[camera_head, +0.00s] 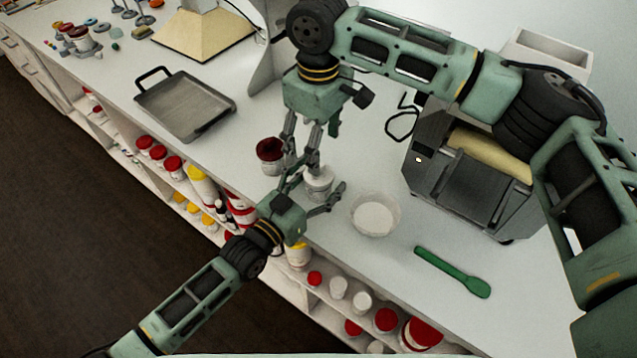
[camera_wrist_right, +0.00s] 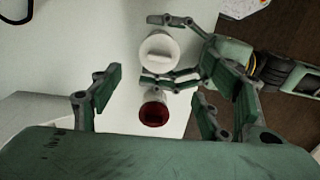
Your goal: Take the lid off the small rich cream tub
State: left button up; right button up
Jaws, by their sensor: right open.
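A small white tub (camera_head: 319,184) stands near the front edge of the counter. In the right wrist view its round white lid (camera_wrist_right: 159,50) is on, with a raised bar across the top. My left gripper (camera_head: 315,189) has its fingers spread on either side of this tub, low at the counter, with a small gap visible at the outer finger. My right gripper (camera_head: 302,152) points down above and behind the tub, open and empty; its fingers also show in the right wrist view (camera_wrist_right: 152,100). The tub's label cannot be read.
A dark-red-topped tub (camera_head: 269,152) stands close by on the left. A clear bowl (camera_head: 375,214) of white stuff is to the right, then a green spatula (camera_head: 452,271) and a grey machine (camera_head: 470,175). A metal tray (camera_head: 186,104) lies left. Shelves of jars are below the edge.

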aim_at(319, 184)
pick_arm(q)
jog(key=c, duration=0.4)
pick_arm(e)
jog(key=shift+d, duration=0.1)
pick_arm(q)
jog(key=c, duration=1.3)
pick_arm(e)
notch_tip(319, 184, up, 4)
jog(key=n, duration=0.3)
jog(key=shift+w+f+n, duration=0.1)
jog(key=shift+w+n, duration=0.05)
jog(key=shift+n, duration=0.25)
jog(key=shift+c, duration=0.2)
pick_arm(q)
grip_shut()
pick_arm(e)
notch_tip(319, 184, down, 12)
jog(key=shift+r, duration=0.15)
